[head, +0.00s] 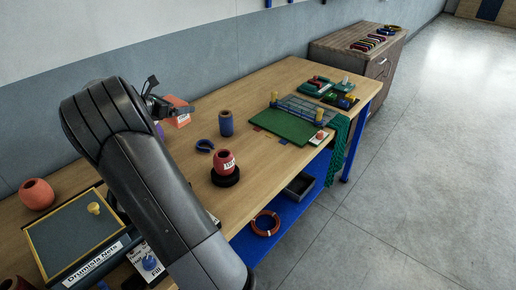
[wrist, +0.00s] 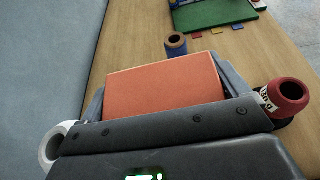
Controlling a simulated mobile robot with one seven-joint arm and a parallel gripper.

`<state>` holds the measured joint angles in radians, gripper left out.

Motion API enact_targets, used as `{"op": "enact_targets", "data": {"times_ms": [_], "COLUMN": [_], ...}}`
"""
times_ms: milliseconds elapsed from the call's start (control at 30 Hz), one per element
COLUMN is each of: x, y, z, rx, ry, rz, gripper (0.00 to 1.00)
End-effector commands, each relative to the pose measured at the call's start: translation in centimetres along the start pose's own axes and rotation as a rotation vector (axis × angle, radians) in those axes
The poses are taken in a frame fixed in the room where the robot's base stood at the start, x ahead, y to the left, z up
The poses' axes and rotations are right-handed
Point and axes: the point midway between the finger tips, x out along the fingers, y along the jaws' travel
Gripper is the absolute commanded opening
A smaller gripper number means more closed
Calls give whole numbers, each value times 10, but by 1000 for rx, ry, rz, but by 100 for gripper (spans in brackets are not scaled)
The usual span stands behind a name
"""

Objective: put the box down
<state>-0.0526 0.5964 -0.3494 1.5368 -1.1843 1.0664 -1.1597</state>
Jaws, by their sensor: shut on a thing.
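The box (wrist: 165,85) is orange-red and fills the middle of the wrist view, between the two dark fingers of my gripper (wrist: 167,98). My gripper is shut on it. In the head view the box (head: 181,119) shows small, with a white patch on its front, near the wall side of the wooden table. My gripper (head: 172,107) is partly hidden there behind my own arm. I cannot tell whether the box's underside touches the table (head: 258,175).
A green board (head: 285,126) lies farther along. An orange pot (head: 37,194) stands at far left. Bare wood lies between them.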

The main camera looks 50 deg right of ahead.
Motion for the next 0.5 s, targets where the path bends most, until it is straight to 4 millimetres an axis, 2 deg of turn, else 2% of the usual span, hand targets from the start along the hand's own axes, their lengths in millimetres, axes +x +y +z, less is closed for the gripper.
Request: {"op": "enact_targets", "data": {"times_ms": [33, 200, 267, 400, 500], "x": [23, 89, 110, 154, 180], "y": [-18, -80, -104, -164, -207], "z": [11, 37, 45, 62, 71], "rx": [13, 47, 60, 88, 110], "ry": [-2, -4, -4, 0, 4], "rz": [-31, -122, -154, -230, -281], "gripper": [62, 62, 62, 62, 62]}}
